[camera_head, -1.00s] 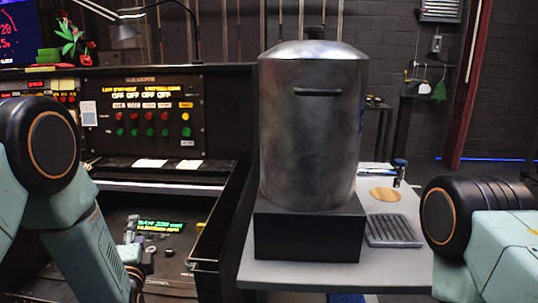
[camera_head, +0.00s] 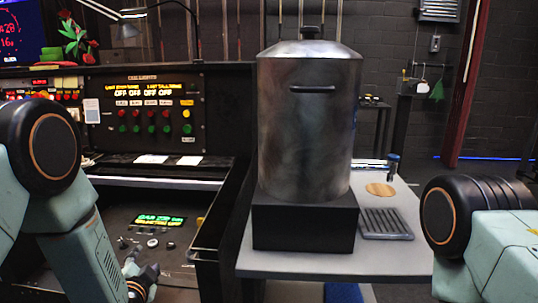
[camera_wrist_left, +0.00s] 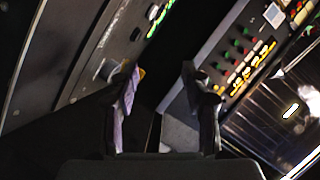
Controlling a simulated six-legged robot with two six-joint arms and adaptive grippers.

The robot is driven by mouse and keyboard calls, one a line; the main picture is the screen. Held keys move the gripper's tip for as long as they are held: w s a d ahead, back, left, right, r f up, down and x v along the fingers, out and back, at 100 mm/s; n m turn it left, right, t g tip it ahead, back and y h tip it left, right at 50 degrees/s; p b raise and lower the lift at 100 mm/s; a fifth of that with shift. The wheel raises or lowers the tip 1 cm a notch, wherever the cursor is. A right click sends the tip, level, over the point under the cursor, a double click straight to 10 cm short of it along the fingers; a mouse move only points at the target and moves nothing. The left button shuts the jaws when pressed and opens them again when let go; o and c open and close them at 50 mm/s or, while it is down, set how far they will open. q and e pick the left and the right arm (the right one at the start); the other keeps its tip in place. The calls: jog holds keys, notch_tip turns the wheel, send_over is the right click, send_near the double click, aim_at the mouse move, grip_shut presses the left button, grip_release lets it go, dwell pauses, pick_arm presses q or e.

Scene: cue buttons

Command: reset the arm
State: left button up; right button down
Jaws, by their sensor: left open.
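My left arm comes in from the left in the head view. Its gripper (camera_head: 143,280) is low in the picture, in front of the lower console panel (camera_head: 185,222). In the left wrist view the two dark fingers of the left gripper (camera_wrist_left: 163,80) stand apart with nothing between them. Behind them the button panel (camera_wrist_left: 240,60) shows tilted. In the head view this upright panel has rows of red and green buttons and a yellow one. Of my right arm only a joint and link show at the right edge; its gripper is out of the picture.
A large metal pot (camera_head: 308,130) stands on a black box (camera_head: 305,222) on a grey table (camera_head: 300,264). A round wooden disc (camera_head: 380,190) and a ribbed dark tray (camera_head: 385,224) lie beside it. A desk lamp (camera_head: 130,30) is above the console.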

pick_arm(q)
jog(key=s+d+f+n+g+h, duration=0.35)
jog(key=s+f+n+g, duration=0.3)
jog(key=s+f, duration=0.75)
jog(key=s+d+f+n+g, duration=0.1)
jog(key=s+g, duration=0.3)
jog(key=s, duration=0.9)
jog(key=s+d+f+n+g, duration=0.1)
jog(key=s+f+g, duration=0.3)
jog(key=s, duration=0.9)
jog(key=shift+s+d, duration=0.4)
jog(key=shift+d, duration=0.25)
jog(key=shift+n, duration=0.25)
jog(key=shift+s+a, duration=0.1)
